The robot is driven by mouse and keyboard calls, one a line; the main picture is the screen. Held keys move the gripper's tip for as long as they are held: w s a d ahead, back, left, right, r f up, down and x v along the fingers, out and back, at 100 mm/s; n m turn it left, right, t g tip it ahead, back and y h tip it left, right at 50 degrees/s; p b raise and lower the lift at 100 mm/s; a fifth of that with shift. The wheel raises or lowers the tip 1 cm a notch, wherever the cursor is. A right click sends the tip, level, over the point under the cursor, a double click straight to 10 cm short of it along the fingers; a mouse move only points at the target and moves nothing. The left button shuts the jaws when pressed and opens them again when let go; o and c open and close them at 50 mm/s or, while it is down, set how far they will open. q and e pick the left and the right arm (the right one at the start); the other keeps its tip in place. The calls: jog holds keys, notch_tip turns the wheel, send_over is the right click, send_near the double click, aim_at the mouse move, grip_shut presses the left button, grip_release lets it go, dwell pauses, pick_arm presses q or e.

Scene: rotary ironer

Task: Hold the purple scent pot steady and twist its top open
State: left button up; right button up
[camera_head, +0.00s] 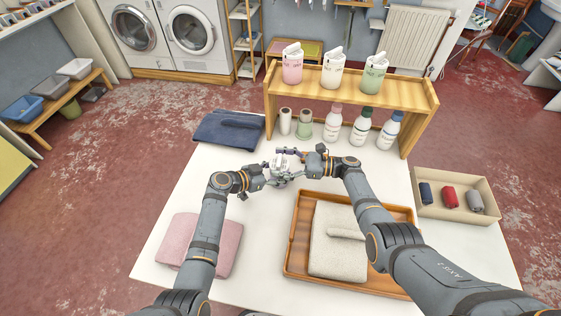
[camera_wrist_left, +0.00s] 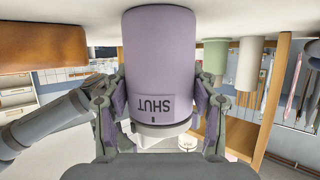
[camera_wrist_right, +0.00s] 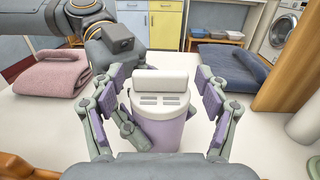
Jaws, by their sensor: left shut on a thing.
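The purple scent pot (camera_wrist_left: 160,55) stands upright on the white table, with a white top (camera_wrist_right: 160,85) that has dark slots. In the left wrist view its purple side carries a tab lettered SHUT and a small dark mark. My left gripper (camera_wrist_left: 156,105) is shut on the pot, one pad on each side. My right gripper (camera_wrist_right: 162,98) is open, its pads on either side of the white top with gaps visible. In the head view the pot (camera_head: 281,162) is small and partly hidden by both grippers.
A wooden shelf (camera_head: 350,90) with several bottles stands behind the pot. A navy towel (camera_head: 228,128) lies at back left, a pink towel (camera_head: 200,243) at front left. A wooden tray (camera_head: 297,262) with a beige towel is at front right. A box (camera_head: 455,213) of rolls sits further right.

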jog(key=s+d, duration=0.1)
jog(key=d, duration=1.1)
jog(key=shift+s, duration=0.3)
jog(key=shift+c, duration=0.2)
